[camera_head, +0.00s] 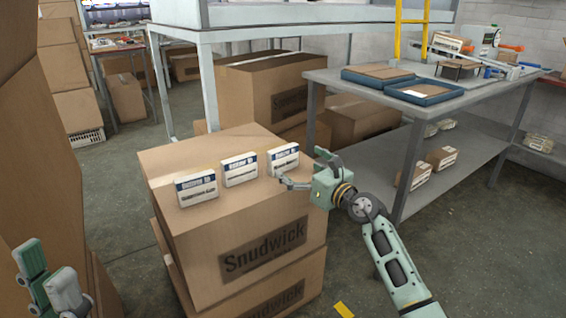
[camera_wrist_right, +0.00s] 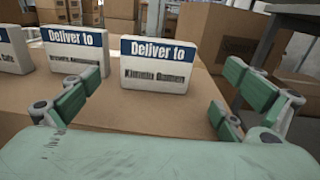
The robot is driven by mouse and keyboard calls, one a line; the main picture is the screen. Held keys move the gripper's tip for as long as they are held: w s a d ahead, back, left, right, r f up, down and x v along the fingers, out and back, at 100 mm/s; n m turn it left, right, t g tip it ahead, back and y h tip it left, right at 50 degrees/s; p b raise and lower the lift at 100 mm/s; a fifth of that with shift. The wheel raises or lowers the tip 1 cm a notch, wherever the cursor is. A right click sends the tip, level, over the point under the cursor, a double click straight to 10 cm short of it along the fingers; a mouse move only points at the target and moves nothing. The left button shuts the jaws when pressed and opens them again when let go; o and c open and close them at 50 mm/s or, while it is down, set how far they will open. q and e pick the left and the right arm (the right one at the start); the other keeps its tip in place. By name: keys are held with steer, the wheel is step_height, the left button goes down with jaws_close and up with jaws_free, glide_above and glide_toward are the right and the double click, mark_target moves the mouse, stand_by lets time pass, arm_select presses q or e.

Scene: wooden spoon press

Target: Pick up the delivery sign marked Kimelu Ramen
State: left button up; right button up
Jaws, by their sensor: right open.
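Three white signs with blue "Deliver to" headers stand in a row on top of a large cardboard box (camera_head: 170,155). The rightmost sign (camera_head: 284,159) also shows in the middle of the right wrist view (camera_wrist_right: 158,66); its blurred black name looks like Kimelu Ramen. The middle sign (camera_head: 240,170) and the left sign (camera_head: 197,189) carry other names. My right gripper (camera_head: 303,170) is open and empty at the box's right edge, its fingers spread to either side of the rightmost sign, short of it. My left gripper (camera_head: 48,275) is at the lower left, fingers apart, with nothing between them.
A grey metal table (camera_head: 335,78) with blue trays (camera_head: 424,91) stands behind and right of my right arm. More cardboard boxes (camera_head: 270,88) stand behind, and a tall stack rises at the left (camera_head: 45,150). The floor (camera_head: 480,240) at the right is clear.

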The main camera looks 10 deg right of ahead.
mark_target(286, 158)
steer(key=b+x, duration=0.1)
steer(key=x, duration=0.3)
steer(key=shift+a+b, duration=0.2)
steer(key=shift+b, duration=0.1)
steer(key=shift+s+r, duration=0.1)
steer(key=shift+c, duration=0.4)
steer(key=c, duration=1.1)
steer(key=shift+c, duration=0.4)
steer(key=shift+r, duration=0.1)
